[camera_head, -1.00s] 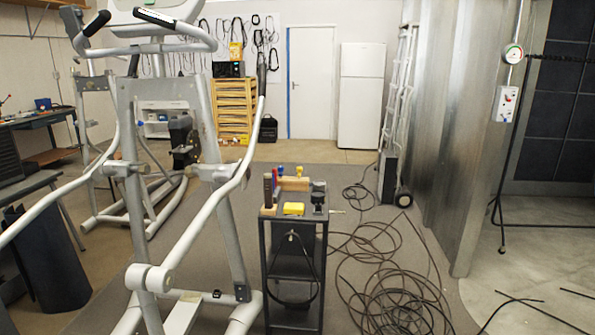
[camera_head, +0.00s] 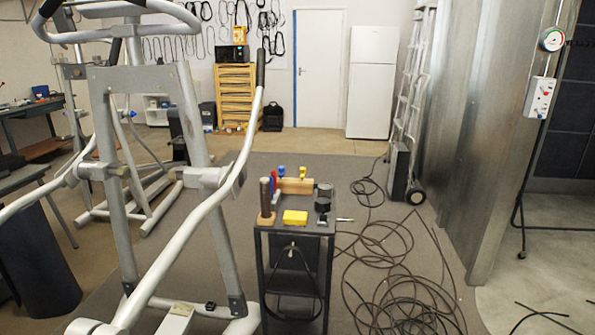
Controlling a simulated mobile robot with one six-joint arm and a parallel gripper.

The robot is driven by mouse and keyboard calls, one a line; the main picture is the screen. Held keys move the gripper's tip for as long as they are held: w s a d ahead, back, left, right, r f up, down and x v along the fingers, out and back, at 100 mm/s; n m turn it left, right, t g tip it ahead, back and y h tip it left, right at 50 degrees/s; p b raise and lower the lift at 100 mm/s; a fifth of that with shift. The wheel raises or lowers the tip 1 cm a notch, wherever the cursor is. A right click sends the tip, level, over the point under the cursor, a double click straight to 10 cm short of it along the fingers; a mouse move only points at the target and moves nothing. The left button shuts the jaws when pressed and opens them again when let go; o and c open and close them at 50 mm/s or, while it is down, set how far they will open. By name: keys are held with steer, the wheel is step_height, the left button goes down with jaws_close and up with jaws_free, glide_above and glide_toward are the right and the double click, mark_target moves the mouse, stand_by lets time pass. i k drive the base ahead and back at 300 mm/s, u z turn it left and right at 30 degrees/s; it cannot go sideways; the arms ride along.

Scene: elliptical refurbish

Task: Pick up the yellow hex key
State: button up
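A small black cart (camera_head: 262,229) stands in the middle of the head view. A flat yellow item (camera_head: 295,217) lies near the front of its top. It looks like a compact block, and I cannot tell whether it is the yellow hex key. Near the back of the cart top is a wooden block (camera_head: 298,186) with small blue and yellow things by it, too small to make out as hex keys. My gripper is not in view.
A large grey elliptical machine (camera_head: 190,225) stands close on the left of the cart. Black cables (camera_head: 405,300) lie tangled on the floor to the right. A metal wall (camera_head: 480,130), a ladder (camera_head: 412,100) and a fridge (camera_head: 372,85) stand farther back.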

mark_target(302, 170)
steer(key=u, duration=0.2)
steer(key=i, duration=1.05)
steer(key=u, duration=0.15)
